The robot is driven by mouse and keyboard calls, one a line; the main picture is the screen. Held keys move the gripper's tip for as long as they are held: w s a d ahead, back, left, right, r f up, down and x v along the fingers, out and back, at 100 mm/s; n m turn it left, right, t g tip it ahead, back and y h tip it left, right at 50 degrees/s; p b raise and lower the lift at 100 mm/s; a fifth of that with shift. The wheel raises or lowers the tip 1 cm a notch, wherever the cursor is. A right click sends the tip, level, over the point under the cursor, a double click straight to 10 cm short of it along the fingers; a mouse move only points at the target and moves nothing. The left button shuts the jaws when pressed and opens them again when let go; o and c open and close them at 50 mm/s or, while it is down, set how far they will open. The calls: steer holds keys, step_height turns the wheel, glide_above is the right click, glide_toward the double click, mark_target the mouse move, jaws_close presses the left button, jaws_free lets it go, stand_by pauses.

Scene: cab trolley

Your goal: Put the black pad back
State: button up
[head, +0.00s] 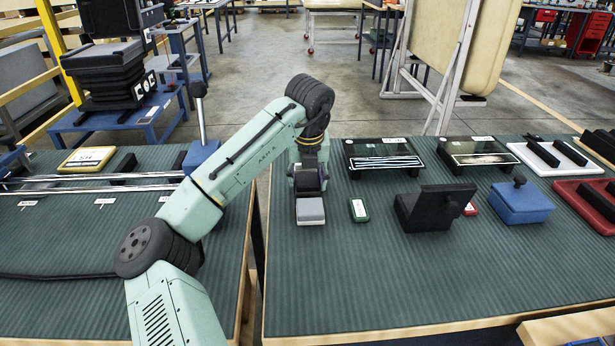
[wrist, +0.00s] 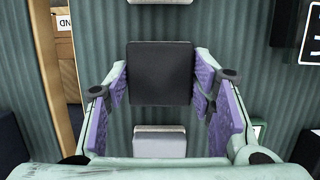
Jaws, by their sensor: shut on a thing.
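The black pad (wrist: 160,73) is a flat dark square in the wrist view. It sits between the purple-lined fingers of my gripper (wrist: 163,88), which is shut on its left and right sides. In the head view my gripper (head: 308,184) points down over the left part of the right-hand bench, and the pad is mostly hidden by the fingers. A grey block on a white base (head: 310,212) lies just on the near side of my gripper; it also shows in the wrist view (wrist: 160,142). I cannot tell the pad's height above the bench.
A small green item (head: 359,210) lies right of the grey block. A black tray (head: 358,168), a black angled block (head: 425,212) and a blue box (head: 520,203) stand further right. The bench (head: 350,285) is clear in front. A gap separates it from the left bench.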

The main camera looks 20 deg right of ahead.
steer(key=o, duration=1.1)
steer(key=v, duration=1.2)
steer(key=shift+b, duration=0.4)
steer(key=shift+r, duration=0.1)
